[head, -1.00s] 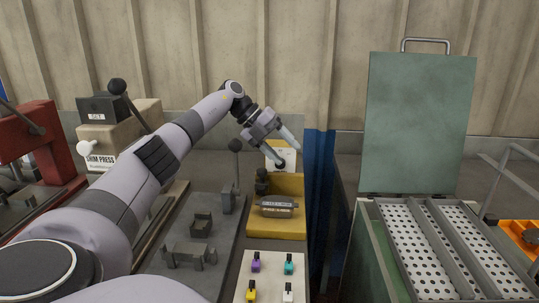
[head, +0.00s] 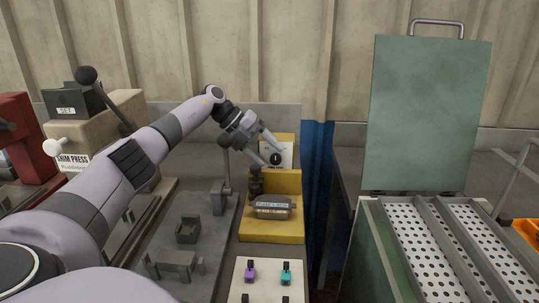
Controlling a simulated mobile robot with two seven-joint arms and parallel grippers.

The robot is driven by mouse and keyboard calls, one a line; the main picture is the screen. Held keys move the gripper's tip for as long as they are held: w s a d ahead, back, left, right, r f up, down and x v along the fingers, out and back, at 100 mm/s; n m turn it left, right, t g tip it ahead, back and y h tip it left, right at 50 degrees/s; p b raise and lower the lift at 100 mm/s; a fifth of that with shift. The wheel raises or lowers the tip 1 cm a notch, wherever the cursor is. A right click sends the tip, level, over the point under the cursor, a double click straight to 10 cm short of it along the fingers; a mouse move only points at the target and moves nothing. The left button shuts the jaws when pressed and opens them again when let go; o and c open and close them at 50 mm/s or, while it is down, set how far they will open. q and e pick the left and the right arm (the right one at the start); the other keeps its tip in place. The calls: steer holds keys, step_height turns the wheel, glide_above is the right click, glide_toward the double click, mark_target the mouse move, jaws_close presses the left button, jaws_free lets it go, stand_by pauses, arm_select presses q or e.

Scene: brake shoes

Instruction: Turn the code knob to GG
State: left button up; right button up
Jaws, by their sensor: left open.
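The code knob (head: 275,158) is a small dark round knob on a white plate (head: 288,149), on the upright back of a yellow fixture (head: 257,229). Marks on the plate are too small to read, so I cannot tell which code the knob points to. My left gripper (head: 273,156) is open at the plate, with one finger at the upper right and the other at the lower left of the knob. I cannot tell whether the fingers touch it. My right gripper is not in view.
A white board (head: 266,271) with coloured pieces lies in front. The shim press (head: 88,143) is at left, and an open green case (head: 428,115) at right.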

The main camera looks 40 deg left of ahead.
arm_select(q)
steer(key=shift+x, duration=0.95)
steer(key=c, duration=1)
steer(key=shift+r+p, duration=0.25)
steer(key=shift+p, duration=0.4)
steer(key=shift+c, duration=0.2)
steer(key=g+y+p, duration=0.1)
steer(key=p, duration=0.1)
steer(key=g+y+p, duration=0.1)
steer(key=p, duration=0.2)
steer(key=shift+w+d+r, duration=0.15)
steer(key=shift+r, duration=0.15)
steer(key=shift+y+p, duration=0.4)
steer(key=shift+p, duration=0.05)
steer(key=shift+w+d+f+g+y, duration=0.15)
steer(key=shift+w+g+y, duration=0.05)
steer(key=shift+g+y, duration=0.55)
steer(key=shift+w+d+g+y+b, duration=0.1)
steer(key=shift+g+y+b, duration=0.1)
steer(key=shift+g+y, duration=0.35)
steer(key=shift+w+d+g+y+b, duration=0.1)
steer(key=shift+g+y+b, duration=0.05)
steer(key=shift+g+y, duration=0.3)
steer(key=shift+s+y, duration=0.1)
steer(key=shift+y, duration=0.25)
